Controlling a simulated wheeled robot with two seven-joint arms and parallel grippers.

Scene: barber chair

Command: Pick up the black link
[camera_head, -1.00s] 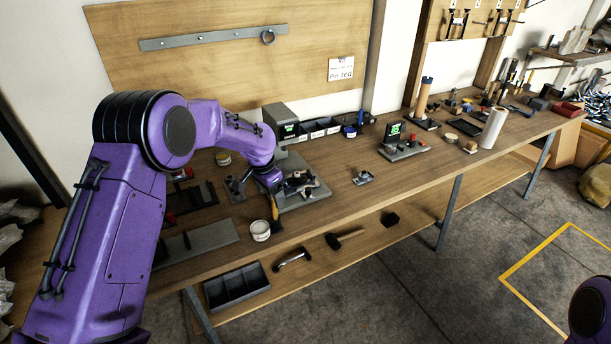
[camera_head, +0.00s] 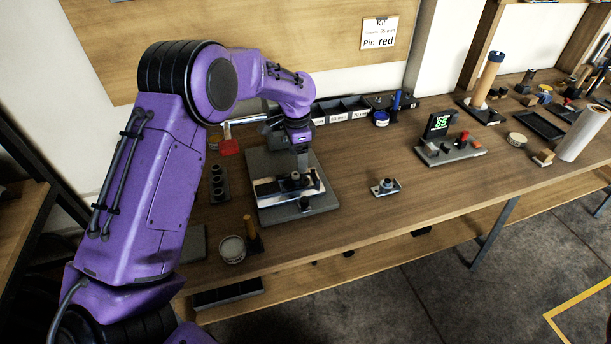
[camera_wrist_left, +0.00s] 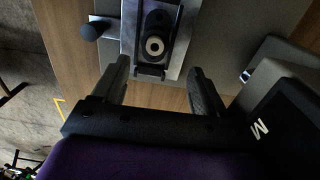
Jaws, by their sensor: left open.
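A black piece with a ring-shaped end, which looks like the black link (camera_wrist_left: 158,22), lies on a pale metal fixture (camera_wrist_left: 129,27) in the left wrist view. In the head view the fixture (camera_head: 268,190) sits on a grey plate (camera_head: 294,212) on the bench; the link there is small and partly hidden by my gripper. My left gripper (camera_head: 302,165) is over the fixture. In the wrist view its two fingers (camera_wrist_left: 158,72) are apart, with the near end of the link between their tips in the picture; contact is not visible. My right gripper is out of view.
A small metal part (camera_head: 385,187) lies right of the plate. A round tin (camera_head: 232,249) and an orange-handled tool (camera_head: 250,229) stand at the front left. A gauge with a green display (camera_head: 440,122) stands farther right. The bench between is mostly clear.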

